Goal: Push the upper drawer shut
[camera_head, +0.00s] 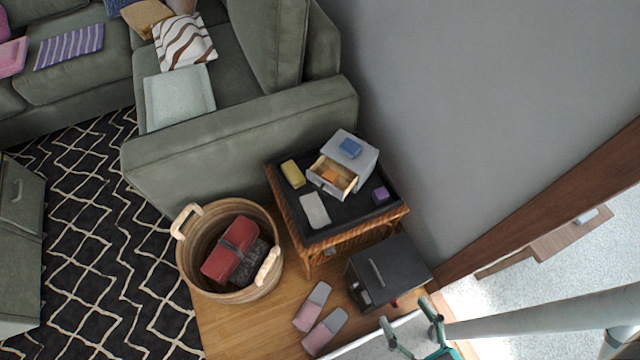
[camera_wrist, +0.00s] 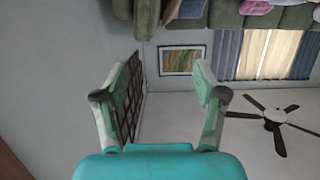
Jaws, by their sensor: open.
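A small grey drawer box (camera_head: 364,153) stands on a dark-topped wicker side table (camera_head: 272,172) against the sofa's end. Its upper drawer (camera_head: 333,175) is pulled out toward the lower left, showing a wooden inside with an orange item (camera_head: 331,176) in it. A blue block (camera_head: 350,148) lies on top of the box. Any lower drawer is hard to make out. My gripper (camera_head: 411,326) is at the bottom right in the head view, well apart from the box. In the wrist view my gripper (camera_wrist: 158,95) is open, with nothing between its fingers.
On the table lie a yellow block (camera_head: 293,173), a pale grey flat item (camera_head: 314,210) and a purple block (camera_head: 380,195). A black cabinet (camera_head: 405,268) stands between table and gripper. A wicker basket (camera_head: 188,262) and slippers (camera_head: 318,318) are on the floor. A wall rises behind the table.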

